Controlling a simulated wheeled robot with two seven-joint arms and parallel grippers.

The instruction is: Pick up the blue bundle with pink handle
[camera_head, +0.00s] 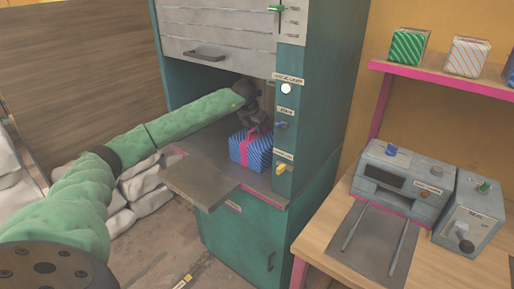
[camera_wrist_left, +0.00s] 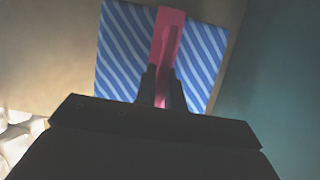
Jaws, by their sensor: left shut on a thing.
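The blue striped bundle (camera_head: 243,153) with its pink handle (camera_head: 254,133) sits inside the open bay of the teal press, on the grey bed. My left gripper (camera_head: 257,126) reaches into the bay from above and is shut on the pink handle. In the left wrist view the bundle (camera_wrist_left: 122,55) fills the upper middle, with the pink handle (camera_wrist_left: 168,40) running between the two dark fingers (camera_wrist_left: 164,88). I cannot tell whether the bundle is lifted off the bed. My right gripper is not in view.
The teal press (camera_head: 324,110) has a raised grey shutter (camera_head: 220,35) above the bay and a side post with buttons close to the bundle's right. A grey plate (camera_head: 200,180) juts out in front. A wooden bench (camera_head: 335,235) with grey devices stands right, below a pink shelf (camera_head: 440,78) with striped bundles.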

